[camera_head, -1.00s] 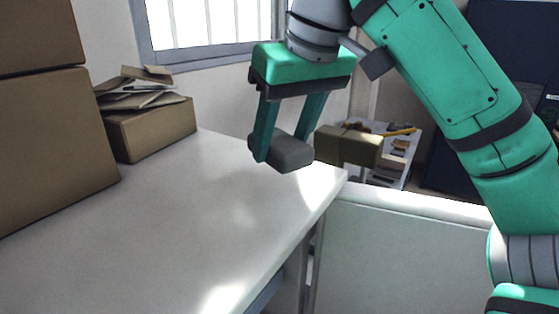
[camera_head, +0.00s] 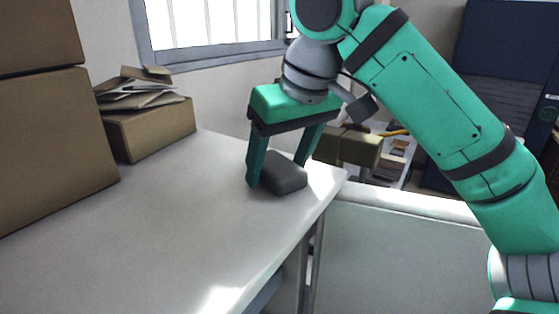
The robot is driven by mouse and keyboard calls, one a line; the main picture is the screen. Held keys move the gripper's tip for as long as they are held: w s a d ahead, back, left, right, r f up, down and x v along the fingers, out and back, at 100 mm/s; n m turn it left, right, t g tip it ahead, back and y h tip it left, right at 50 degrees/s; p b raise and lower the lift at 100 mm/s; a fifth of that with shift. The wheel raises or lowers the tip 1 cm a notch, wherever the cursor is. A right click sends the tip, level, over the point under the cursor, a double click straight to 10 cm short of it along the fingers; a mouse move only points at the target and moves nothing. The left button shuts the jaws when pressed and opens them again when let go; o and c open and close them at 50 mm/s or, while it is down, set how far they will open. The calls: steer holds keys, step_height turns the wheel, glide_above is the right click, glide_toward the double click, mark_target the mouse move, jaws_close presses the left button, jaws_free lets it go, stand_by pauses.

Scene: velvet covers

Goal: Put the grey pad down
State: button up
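The grey pad (camera_head: 283,174) is a dark grey block with rounded edges. It rests on the white table (camera_head: 190,220) near the far right corner. My gripper (camera_head: 277,170) points down over it, with green fingers spread open. One finger stands at the pad's left side and the other at its far right side, its tip partly hidden by the pad. I cannot tell whether either finger still touches the pad.
A large cardboard box stack (camera_head: 50,140) stands at the left. A smaller box (camera_head: 150,128) with flat cardboard pieces on it stands behind. The table's right edge is close to the pad. The table's middle is clear.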

steer(key=shift+r, duration=0.1)
steer(key=v, duration=1.2)
steer(key=shift+a+r, duration=0.1)
